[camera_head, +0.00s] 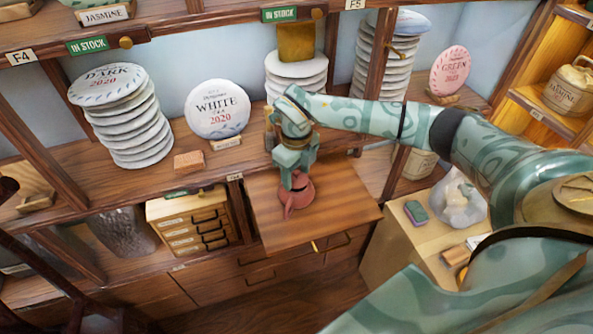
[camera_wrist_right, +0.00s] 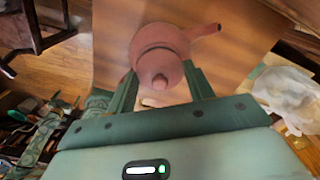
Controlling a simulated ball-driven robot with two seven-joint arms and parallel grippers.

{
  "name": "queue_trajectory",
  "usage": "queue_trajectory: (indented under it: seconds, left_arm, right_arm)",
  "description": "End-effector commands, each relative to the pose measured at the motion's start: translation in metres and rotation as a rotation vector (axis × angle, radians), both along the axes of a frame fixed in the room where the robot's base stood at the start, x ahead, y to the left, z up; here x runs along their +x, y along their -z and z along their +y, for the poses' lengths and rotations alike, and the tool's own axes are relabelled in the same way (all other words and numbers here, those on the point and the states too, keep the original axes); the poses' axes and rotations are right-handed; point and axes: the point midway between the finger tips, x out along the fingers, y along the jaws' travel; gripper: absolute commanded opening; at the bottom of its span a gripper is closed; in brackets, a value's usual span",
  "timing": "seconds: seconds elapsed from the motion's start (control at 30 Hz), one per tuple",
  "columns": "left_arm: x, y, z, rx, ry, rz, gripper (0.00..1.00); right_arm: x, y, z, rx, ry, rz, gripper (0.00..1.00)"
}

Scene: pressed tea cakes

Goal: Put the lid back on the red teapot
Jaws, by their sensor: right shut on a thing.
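The red teapot (camera_head: 298,198) sits on the wooden pull-out board in the head view, with my right gripper (camera_head: 291,181) directly above it. In the right wrist view the teapot (camera_wrist_right: 165,37) lies beyond the fingertips, its spout pointing to the upper right. My right gripper (camera_wrist_right: 161,72) is shut on the round red lid (camera_wrist_right: 158,59), whose knob faces the camera. The lid lines up over the teapot's top in that view. I cannot tell whether it touches the rim. The lid is hidden by the gripper in the head view. My left gripper is not in view.
The pull-out board (camera_head: 345,205) is otherwise bare. Stacks of wrapped tea cakes (camera_head: 127,125) stand on the shelf behind. A small drawer box (camera_head: 192,228) is left of the board. A side counter (camera_head: 385,245) with a sponge (camera_head: 416,212) and a clear bag (camera_head: 460,200) is right.

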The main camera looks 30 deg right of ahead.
Motion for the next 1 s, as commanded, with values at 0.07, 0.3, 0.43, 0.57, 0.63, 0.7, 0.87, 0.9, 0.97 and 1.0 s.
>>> queue_trajectory:
  seconds: [0.07, 0.3, 0.43, 0.57, 0.63, 0.7, 0.87, 0.9, 0.97, 1.0]
  left_arm:
    - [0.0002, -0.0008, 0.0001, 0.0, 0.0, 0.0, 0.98]
    - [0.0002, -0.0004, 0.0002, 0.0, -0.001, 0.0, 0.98]
    - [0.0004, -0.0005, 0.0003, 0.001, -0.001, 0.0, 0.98]
    - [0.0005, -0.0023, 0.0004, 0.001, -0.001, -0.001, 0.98]
    - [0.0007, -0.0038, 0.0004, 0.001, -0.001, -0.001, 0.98]
    - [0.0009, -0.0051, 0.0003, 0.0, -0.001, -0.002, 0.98]
    - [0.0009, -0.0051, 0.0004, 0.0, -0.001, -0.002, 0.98]
    - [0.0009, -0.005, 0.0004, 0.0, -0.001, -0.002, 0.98]
    - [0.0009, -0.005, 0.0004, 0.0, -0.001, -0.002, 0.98]
    - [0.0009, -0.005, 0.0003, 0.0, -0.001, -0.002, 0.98]
  right_arm:
    - [0.0002, -0.0004, 0.0002, 0.0, 0.0, -0.001, 0.3]
    - [0.0003, 0.0001, 0.0002, 0.0, -0.001, -0.001, 0.3]
    - [0.0003, 0.0, 0.0002, 0.0, -0.001, -0.001, 0.3]
    - [0.0004, -0.0007, 0.0001, 0.0, -0.001, -0.001, 0.3]
    - [0.0004, -0.0011, 0.0001, 0.0, -0.001, -0.002, 0.3]
    - [0.0003, -0.0011, 0.0001, -0.001, -0.001, -0.001, 0.3]
    - [0.0002, -0.0001, 0.0001, -0.001, -0.001, -0.001, 0.3]
    - [0.0002, 0.0, 0.0001, -0.001, -0.001, -0.001, 0.3]
    - [0.0002, 0.0, 0.0001, -0.001, -0.001, -0.001, 0.3]
    - [0.0002, 0.0, 0.0001, -0.001, -0.001, -0.001, 0.3]
